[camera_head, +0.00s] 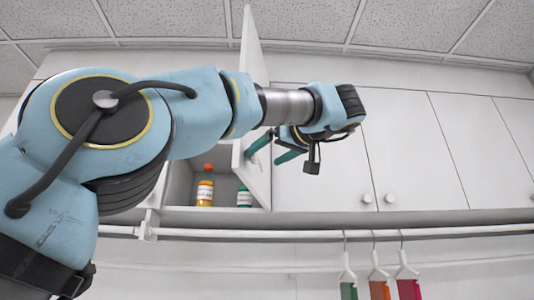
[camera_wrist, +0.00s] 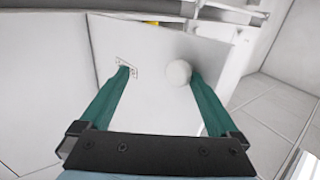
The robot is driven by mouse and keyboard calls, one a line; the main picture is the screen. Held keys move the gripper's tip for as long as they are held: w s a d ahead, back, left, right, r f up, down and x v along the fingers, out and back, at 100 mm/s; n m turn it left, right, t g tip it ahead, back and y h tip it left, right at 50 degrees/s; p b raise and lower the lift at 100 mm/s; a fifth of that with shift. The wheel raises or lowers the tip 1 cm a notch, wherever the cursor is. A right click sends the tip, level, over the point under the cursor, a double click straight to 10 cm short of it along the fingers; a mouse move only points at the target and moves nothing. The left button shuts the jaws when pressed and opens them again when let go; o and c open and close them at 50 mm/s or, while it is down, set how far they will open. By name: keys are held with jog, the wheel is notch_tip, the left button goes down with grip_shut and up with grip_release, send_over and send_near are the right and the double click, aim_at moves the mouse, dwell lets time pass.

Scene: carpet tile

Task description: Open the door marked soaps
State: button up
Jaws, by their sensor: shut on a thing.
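A white cabinet door (camera_head: 256,50) stands ajar, swung out from the cabinet front, with my arm across its middle. In the wrist view its face (camera_wrist: 150,105) shows a round white knob (camera_wrist: 178,72) and a small label (camera_wrist: 128,69) too small to read. My gripper (camera_head: 276,150) is at this door. Its teal fingers lie on either side of the knob, the right one close beside it and the left one over the label. In the wrist view my gripper (camera_wrist: 159,72) is shut on the knob, though the left finger's contact is not clear.
Inside the opened cabinet stand an orange bottle (camera_head: 205,193) and a green bottle (camera_head: 244,197). Shut doors with knobs (camera_head: 390,198) continue to the right. A white rail (camera_head: 330,235) runs below the cabinets, with coloured tags (camera_head: 408,288) hanging from it at the right.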

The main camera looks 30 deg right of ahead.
jog(key=shift+d+f, duration=0.35)
jog(key=shift+f, duration=0.05)
jog(key=s+b, duration=0.1)
jog(key=s, duration=1)
jog(key=shift+r, duration=0.3)
jog(key=shift+w, duration=0.1)
